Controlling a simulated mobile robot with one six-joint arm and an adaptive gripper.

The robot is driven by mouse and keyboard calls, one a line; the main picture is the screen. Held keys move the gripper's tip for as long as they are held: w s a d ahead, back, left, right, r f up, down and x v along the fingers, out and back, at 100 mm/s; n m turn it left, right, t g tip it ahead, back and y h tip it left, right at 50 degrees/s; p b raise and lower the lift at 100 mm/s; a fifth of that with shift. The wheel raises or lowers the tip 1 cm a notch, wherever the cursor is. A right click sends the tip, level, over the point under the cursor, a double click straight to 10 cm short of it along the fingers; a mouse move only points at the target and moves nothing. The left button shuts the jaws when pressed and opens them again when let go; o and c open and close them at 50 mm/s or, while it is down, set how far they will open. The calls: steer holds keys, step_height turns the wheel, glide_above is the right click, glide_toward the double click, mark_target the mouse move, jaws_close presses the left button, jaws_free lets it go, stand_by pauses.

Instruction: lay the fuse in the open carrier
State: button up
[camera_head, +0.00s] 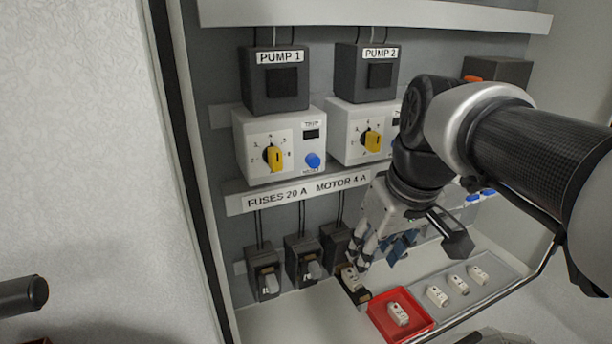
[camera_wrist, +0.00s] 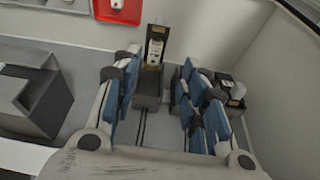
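The open carrier (camera_head: 361,297) is the drawer folded out from the third black fuse holder (camera_head: 335,240) in the head view. In the wrist view the carrier (camera_wrist: 155,30) is dark with a tan end. A small white fuse (camera_wrist: 154,47) lies in it, lengthwise; it also shows in the head view (camera_head: 349,275). My gripper (camera_head: 382,250) is above and beside the holder. In the wrist view its blue-padded fingers (camera_wrist: 160,103) stand wide apart on either side of the holder, with nothing between the pads that they grip. The fuse's exact seating is too small to tell.
A red tray (camera_head: 376,312) with a white fuse (camera_head: 398,313) stands right of the carrier. A grey tray (camera_head: 490,290) with several white fuses lies further right. Two other fuse holders (camera_head: 264,272) (camera_head: 303,262) stand left. Switch boxes (camera_head: 279,143) and pump units are above.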

steer(key=s+f+m, duration=0.1)
steer(key=s+f, duration=0.3)
steer(key=s, duration=0.4)
steer(key=s+f+m+t+h, duration=0.1)
steer(key=s+f+m, duration=0.1)
steer(key=s+f, duration=0.3)
steer(key=s, duration=0.2)
steer(key=shift+s+a+f, duration=0.25)
steer(key=shift+s+a, duration=0.1)
steer(key=shift+s, duration=0.05)
